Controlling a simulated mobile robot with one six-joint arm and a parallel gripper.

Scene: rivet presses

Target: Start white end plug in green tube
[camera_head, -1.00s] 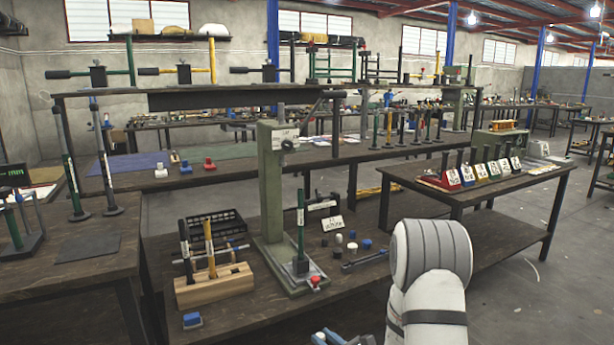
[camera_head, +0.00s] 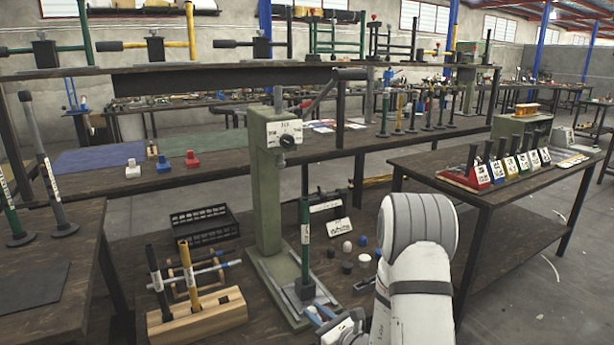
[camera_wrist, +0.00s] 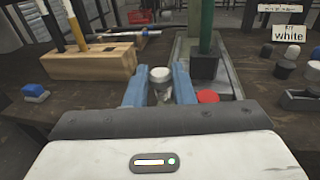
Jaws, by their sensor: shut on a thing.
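My gripper (camera_wrist: 160,88) has blue fingers and is shut on a white end plug (camera_wrist: 160,75), seen between the fingertips in the wrist view. The green tube (camera_head: 305,240) stands upright in a dark block on the base of the green press (camera_head: 268,200), below its ram. The tube also shows in the wrist view (camera_wrist: 206,30), beyond and right of the plug, apart from it. In the head view my gripper (camera_head: 325,318) is low beside the press base, and the plug cannot be made out there. The tube's lower end is hidden in the block.
A red knob (camera_wrist: 208,96) is close by the right finger. A wooden block (camera_head: 198,315) with upright tubes stands left of the press. Loose caps (camera_head: 348,267) lie to the right, near a "white" sign (camera_wrist: 289,33). A black crate (camera_head: 203,228) is behind.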

